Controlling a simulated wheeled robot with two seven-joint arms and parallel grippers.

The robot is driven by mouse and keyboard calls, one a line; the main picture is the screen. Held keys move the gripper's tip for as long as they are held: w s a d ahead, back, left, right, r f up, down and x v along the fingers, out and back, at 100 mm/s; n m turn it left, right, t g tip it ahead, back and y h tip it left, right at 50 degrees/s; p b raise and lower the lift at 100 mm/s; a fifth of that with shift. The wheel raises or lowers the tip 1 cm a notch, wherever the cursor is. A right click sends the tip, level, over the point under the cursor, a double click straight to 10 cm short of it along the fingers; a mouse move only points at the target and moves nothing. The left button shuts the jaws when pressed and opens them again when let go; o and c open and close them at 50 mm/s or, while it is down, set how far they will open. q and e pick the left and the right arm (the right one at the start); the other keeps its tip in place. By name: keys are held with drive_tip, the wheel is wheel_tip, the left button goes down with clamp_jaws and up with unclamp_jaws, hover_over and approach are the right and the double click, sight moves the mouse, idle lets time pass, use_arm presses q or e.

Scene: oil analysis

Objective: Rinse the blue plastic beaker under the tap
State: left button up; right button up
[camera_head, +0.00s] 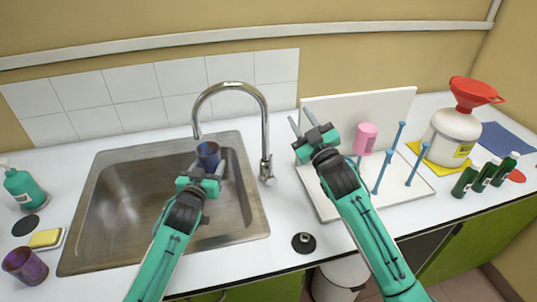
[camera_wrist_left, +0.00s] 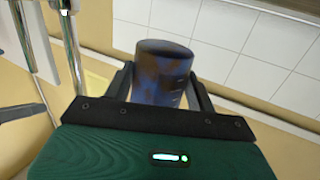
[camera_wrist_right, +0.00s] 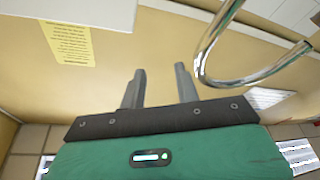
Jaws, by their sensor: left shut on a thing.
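The blue plastic beaker (camera_head: 208,154) is held over the sink (camera_head: 106,211), just below and slightly right of the spout end of the chrome tap (camera_head: 263,112). Brownish stains show on its wall in the left wrist view (camera_wrist_left: 163,75). My left gripper (camera_head: 206,170) is shut on the beaker, one finger on each side. No water stream is visible. The beaker's inside cannot be made out. My right gripper (camera_head: 301,121) is open and empty, raised right of the tap, in front of the drying rack; its spread fingers show in the right wrist view (camera_wrist_right: 160,75).
The white drying rack (camera_head: 414,186) has blue pegs and a pink beaker (camera_head: 366,138). A white bottle with a red funnel (camera_head: 473,92) and small green bottles stand at right. At left are a soap bottle (camera_head: 24,189), a sponge (camera_head: 46,238) and a purple beaker (camera_head: 24,266).

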sight(272, 159)
drive_tip(key=s+a+f+m+g, duration=0.1)
drive_tip(key=s+f, duration=0.1)
drive_tip(key=f, duration=0.2)
drive_tip(key=s+a+f+m+g, duration=0.1)
drive_tip(key=a+f+m, duration=0.1)
drive_tip(key=f, duration=0.2)
drive_tip(key=s+a+f+m+g+h, duration=0.1)
drive_tip(key=s+a+f+m, duration=0.1)
drive_tip(key=f, duration=0.2)
drive_tip(key=shift+s+a+f, duration=0.1)
drive_tip(key=shift+s+a, duration=0.1)
drive_tip(key=shift+s, duration=0.1)
drive_tip(key=shift+w+a, duration=0.15)
drive_tip(key=shift+w, duration=0.2)
drive_tip(key=shift+x, duration=3.2)
drive_tip(key=shift+c, duration=0.2)
clamp_jaws()
